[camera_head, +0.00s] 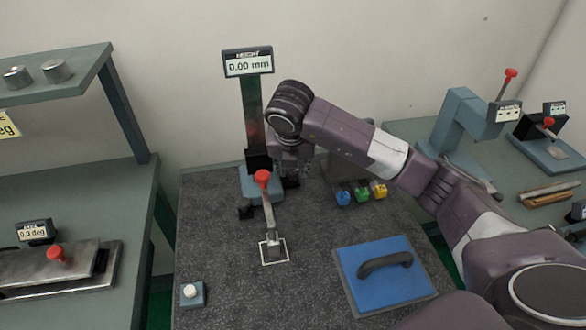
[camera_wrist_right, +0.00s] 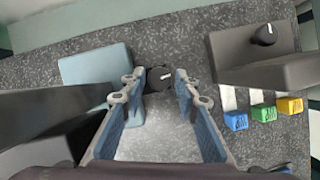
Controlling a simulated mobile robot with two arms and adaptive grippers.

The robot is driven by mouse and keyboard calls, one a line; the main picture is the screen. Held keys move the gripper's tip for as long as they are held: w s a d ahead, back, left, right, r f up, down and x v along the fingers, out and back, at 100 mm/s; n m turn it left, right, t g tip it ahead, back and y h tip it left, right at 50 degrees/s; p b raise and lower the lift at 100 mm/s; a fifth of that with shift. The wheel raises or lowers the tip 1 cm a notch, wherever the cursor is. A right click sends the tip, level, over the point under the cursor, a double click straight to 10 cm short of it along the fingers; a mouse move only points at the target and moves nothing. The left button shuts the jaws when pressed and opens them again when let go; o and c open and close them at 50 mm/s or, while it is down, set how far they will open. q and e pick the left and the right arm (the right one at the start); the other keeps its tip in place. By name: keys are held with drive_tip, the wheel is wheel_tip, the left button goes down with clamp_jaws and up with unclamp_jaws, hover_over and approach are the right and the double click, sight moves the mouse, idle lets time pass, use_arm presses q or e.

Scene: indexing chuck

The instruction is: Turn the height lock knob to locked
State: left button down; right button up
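The height gauge (camera_head: 252,110) stands at the back of the dark speckled plate, and its display (camera_head: 248,63) reads 0.00 mm. My right gripper (camera_head: 291,178) is low beside the right of the gauge's blue base. In the right wrist view its two fingers (camera_wrist_right: 160,80) are apart, with a round black knob (camera_wrist_right: 160,79) bearing a white mark between or just beyond the fingertips. Clear contact does not show. The knob sits by the light blue base (camera_wrist_right: 95,68). I cannot read any lock marking. My left gripper is not in view.
A red-tipped lever (camera_head: 268,215) stands in front of the gauge. A grey block with another black knob (camera_wrist_right: 264,34) and blue, green and yellow pieces (camera_head: 362,194) lie to the right. A blue plate with handle (camera_head: 385,290) is at front right.

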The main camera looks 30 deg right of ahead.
drive_tip(key=shift+o, duration=0.8)
drive_tip(key=shift+s, duration=0.1)
drive_tip(key=v, duration=0.8)
